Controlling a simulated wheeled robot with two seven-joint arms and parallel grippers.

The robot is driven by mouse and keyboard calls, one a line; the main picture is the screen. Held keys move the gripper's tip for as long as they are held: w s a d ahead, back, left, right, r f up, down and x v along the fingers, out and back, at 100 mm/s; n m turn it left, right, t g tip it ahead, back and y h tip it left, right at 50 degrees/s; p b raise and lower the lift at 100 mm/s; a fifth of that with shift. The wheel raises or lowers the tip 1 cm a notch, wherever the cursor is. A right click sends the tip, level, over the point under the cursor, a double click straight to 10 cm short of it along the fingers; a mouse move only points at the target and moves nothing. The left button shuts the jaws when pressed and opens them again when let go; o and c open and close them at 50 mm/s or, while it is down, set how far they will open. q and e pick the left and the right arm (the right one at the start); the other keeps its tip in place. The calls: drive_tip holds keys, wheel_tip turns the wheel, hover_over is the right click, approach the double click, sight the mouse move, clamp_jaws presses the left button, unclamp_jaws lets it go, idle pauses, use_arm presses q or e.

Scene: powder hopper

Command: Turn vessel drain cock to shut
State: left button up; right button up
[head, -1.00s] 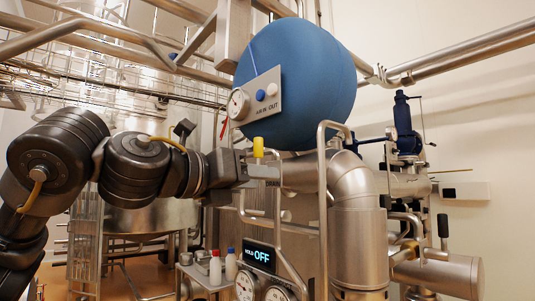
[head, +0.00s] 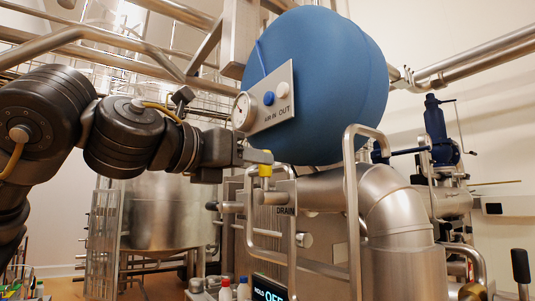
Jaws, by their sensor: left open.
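The vessel drain cock has a small yellow handle (head: 265,171), standing roughly upright over a short metal pipe (head: 270,197) beside a plate marked DRAIN (head: 287,211). My left gripper (head: 262,157) comes in from the left with its fingers at the top of the yellow handle. The fingers overlap the handle top in the picture; I cannot tell whether they touch it. The gripper is open. My right gripper is out of view.
A large blue round vessel (head: 330,85) with a gauge and an AIR IN/OUT plate (head: 270,98) is just above the gripper. A bent metal rail (head: 352,200) and a thick pipe elbow (head: 395,205) stand to the right. White bottles (head: 243,289) are below.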

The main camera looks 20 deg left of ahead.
sight(266, 176)
use_arm(q)
drive_tip(key=x, duration=0.1)
drive_tip(key=p+x, duration=0.1)
drive_tip(key=x, duration=0.1)
drive_tip(key=shift+w+r, duration=0.25)
drive_tip(key=shift+w, duration=0.05)
drive_tip(key=shift+d+p, duration=0.15)
drive_tip(key=shift+p, duration=0.2)
drive_tip(key=shift+w+d, duration=0.1)
drive_tip(key=shift+w, duration=0.1)
drive_tip(key=shift+w+d+f, duration=0.1)
drive_tip(key=shift+w+f, duration=0.05)
drive_tip(key=shift+w, duration=0.2)
drive_tip(key=shift+s, duration=0.2)
drive_tip(key=c, duration=0.4)
clamp_jaws()
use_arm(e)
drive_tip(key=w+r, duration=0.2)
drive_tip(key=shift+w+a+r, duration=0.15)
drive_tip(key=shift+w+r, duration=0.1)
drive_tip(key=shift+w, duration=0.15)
